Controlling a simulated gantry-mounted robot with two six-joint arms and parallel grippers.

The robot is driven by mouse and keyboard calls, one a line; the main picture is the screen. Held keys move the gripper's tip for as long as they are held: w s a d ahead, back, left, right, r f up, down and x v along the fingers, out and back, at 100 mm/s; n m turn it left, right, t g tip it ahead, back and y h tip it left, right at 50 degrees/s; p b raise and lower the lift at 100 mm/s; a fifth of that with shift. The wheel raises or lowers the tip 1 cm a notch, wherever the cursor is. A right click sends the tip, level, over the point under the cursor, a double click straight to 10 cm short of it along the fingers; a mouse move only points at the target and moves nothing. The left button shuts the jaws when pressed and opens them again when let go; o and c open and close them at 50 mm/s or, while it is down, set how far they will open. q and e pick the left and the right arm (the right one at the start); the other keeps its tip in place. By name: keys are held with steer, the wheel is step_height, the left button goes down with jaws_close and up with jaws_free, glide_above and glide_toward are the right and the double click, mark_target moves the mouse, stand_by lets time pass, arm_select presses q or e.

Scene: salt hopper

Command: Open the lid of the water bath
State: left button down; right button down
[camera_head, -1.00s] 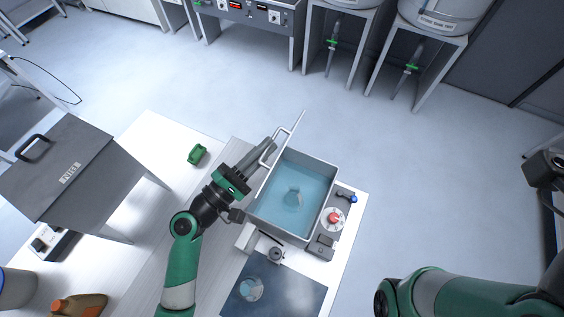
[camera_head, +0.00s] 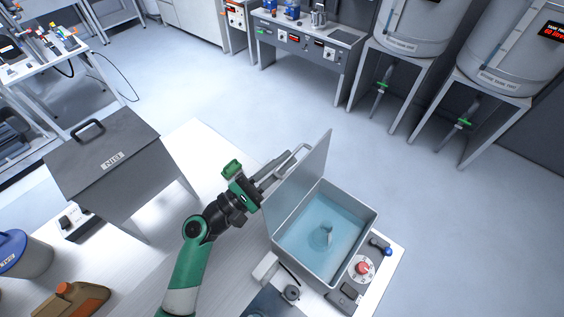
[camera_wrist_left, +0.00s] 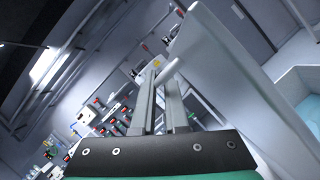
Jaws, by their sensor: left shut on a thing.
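The water bath (camera_head: 366,215) is an open grey box of blue water with a small pale object under the surface. Its flat grey lid (camera_head: 313,172) stands raised on the bath's left side, tilted up from the rim. My left gripper (camera_head: 285,168) is shut on the lid handle (camera_head: 300,150), a grey bar on the lid's outer face. In the left wrist view the two fingers (camera_wrist_left: 160,105) close around the handle (camera_wrist_left: 172,66), and the lid (camera_wrist_left: 225,70) rises on the right. My right gripper is not in view.
A red knob (camera_head: 361,267) sits at the bath's front right. Floor behind the bath is clear.

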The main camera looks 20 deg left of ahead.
arm_select(q)
steer(key=shift+f, duration=0.2)
steer(key=c, duration=1.2)
jaws_free()
steer(key=shift+d+r, duration=0.1)
steer(key=shift+c, duration=0.2)
steer(key=v, duration=1.1)
steer(key=shift+s+a+b, duration=0.2)
steer(key=shift+b, duration=0.25)
